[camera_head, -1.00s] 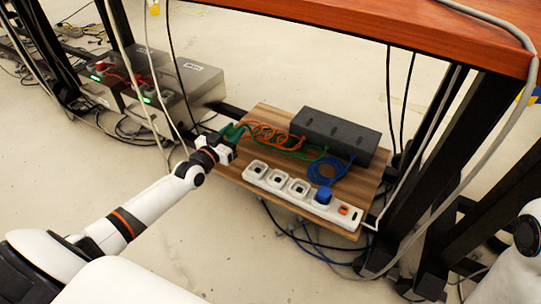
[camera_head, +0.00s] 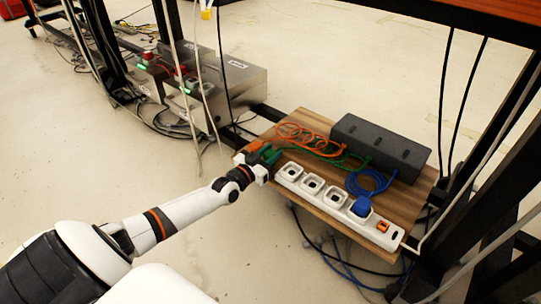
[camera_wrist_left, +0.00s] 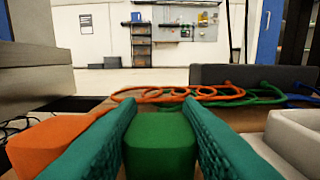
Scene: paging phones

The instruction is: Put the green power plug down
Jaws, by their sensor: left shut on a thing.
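My left gripper (camera_head: 267,162) is over the left end of the wooden board, just left of the white power strip (camera_head: 326,197). It is shut on the green power plug (camera_head: 271,156). In the left wrist view the plug (camera_wrist_left: 159,145) sits between the two teal finger pads (camera_wrist_left: 160,140), close to the board surface; whether it touches the board cannot be told. Its green cord (camera_head: 325,153) runs right across the board. An orange plug (camera_wrist_left: 45,140) lies just left of the fingers in the left wrist view. My right gripper is not in view.
A dark grey box (camera_head: 382,146) stands at the back of the wooden board (camera_head: 408,203). An orange coiled cord (camera_head: 306,137) lies before it. A blue plug (camera_head: 361,206) sits in the strip. Table legs and hanging cables stand at the right. Metal boxes (camera_head: 225,88) are behind left.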

